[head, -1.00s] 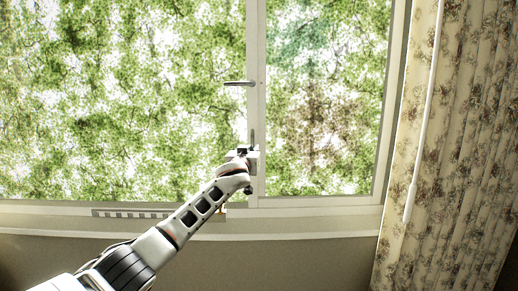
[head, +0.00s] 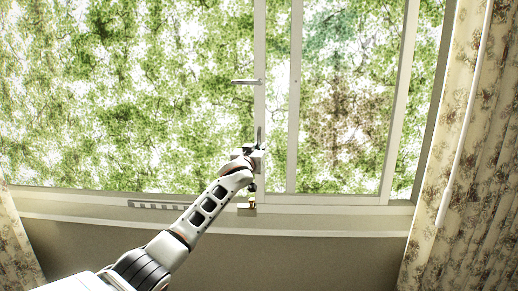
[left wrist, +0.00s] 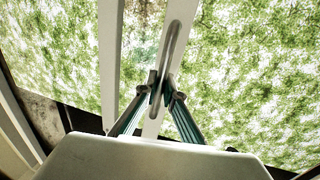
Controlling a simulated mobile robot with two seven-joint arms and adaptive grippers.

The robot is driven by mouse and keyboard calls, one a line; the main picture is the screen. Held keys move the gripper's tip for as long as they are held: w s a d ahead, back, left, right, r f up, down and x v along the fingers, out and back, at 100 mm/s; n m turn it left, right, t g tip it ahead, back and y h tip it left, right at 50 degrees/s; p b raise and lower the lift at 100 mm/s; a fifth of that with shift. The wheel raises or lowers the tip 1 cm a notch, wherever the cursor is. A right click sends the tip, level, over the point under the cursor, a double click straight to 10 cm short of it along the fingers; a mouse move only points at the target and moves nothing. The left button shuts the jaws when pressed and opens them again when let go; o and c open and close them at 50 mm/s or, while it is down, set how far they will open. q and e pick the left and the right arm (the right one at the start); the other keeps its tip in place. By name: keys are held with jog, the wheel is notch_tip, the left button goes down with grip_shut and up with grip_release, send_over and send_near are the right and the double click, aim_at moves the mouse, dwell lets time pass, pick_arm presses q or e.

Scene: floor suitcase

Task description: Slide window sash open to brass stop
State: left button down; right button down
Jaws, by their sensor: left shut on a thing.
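The window sash (head: 260,105) is a pale frame whose left stile stands upright near the middle of the head view. Its right stile (head: 401,110) is apart from the window frame, with a narrow open gap between. My left gripper (head: 252,150) is shut on the sash's vertical pull handle (head: 259,134). In the left wrist view the fingers (left wrist: 166,92) close around the lower part of that bar handle (left wrist: 176,40). The small brass stop (head: 252,197) sits on the sill below my wrist, near the sash's lower left corner. I cannot tell whether they touch. My right gripper is not in view.
A lever (head: 246,82) sticks out left from the sash stile. Another stile (head: 294,100) stands behind the sash glass. A slotted strip (head: 160,206) lies along the sill to the left. Floral curtains hang at the right (head: 480,170) and far left (head: 18,240).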

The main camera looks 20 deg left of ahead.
pick_arm(q)
jog(key=c, duration=2.2)
grip_release()
jog(key=shift+a+f, duration=0.1)
jog(key=shift+f, duration=0.1)
jog(key=shift+o, duration=0.2)
jog(key=shift+r, duration=0.1)
jog(key=s, duration=1.2)
jog(key=shift+d, duration=0.4)
